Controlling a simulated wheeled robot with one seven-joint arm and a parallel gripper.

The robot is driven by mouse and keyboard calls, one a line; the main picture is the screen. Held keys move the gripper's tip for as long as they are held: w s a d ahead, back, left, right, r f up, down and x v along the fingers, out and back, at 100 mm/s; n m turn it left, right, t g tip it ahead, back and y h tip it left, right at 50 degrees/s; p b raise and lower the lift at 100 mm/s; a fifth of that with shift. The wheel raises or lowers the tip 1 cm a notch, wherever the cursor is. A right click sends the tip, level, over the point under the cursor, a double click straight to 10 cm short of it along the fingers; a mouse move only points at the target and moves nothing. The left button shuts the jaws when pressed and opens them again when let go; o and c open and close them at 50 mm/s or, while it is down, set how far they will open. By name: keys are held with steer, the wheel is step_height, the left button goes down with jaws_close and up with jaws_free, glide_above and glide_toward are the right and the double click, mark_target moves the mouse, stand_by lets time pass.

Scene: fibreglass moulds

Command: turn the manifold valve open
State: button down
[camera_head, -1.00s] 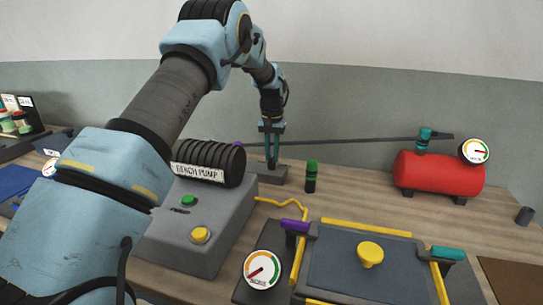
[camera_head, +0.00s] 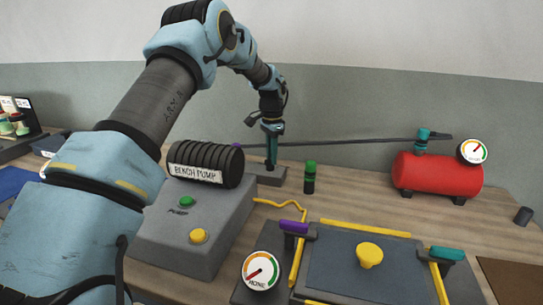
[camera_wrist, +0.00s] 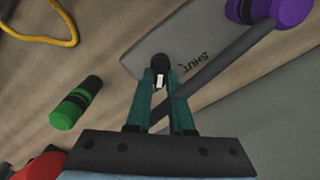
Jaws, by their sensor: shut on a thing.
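The manifold valve stands on a grey block (camera_head: 266,180) at the back of the bench. In the wrist view this plate (camera_wrist: 185,50) bears the word SHUT. My gripper (camera_head: 271,165) reaches straight down over the block. In the wrist view my gripper (camera_wrist: 160,75) has its two green fingers closed around a small dark piece with a black rounded end (camera_wrist: 160,62), seemingly the valve handle. The fingers hide much of it, so its exact angle is hard to tell. A dark pipe (camera_head: 345,141) runs behind the gripper towards a red tank.
The red tank (camera_head: 437,174) with a gauge (camera_head: 473,152) stands at right. A green-capped cylinder (camera_head: 310,177) stands just right of the valve. The bench pump (camera_head: 205,165) is at left, close to my arm. A framed plate with a yellow knob (camera_head: 369,254) lies in front.

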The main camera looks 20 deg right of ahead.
steer(key=shift+m, duration=0.3)
stand_by(0.4)
steer(key=c, duration=0.8)
jaws_free()
step_height(320, 180, up, 11)
steer(key=b, duration=0.2)
steer(key=shift+b, duration=0.35)
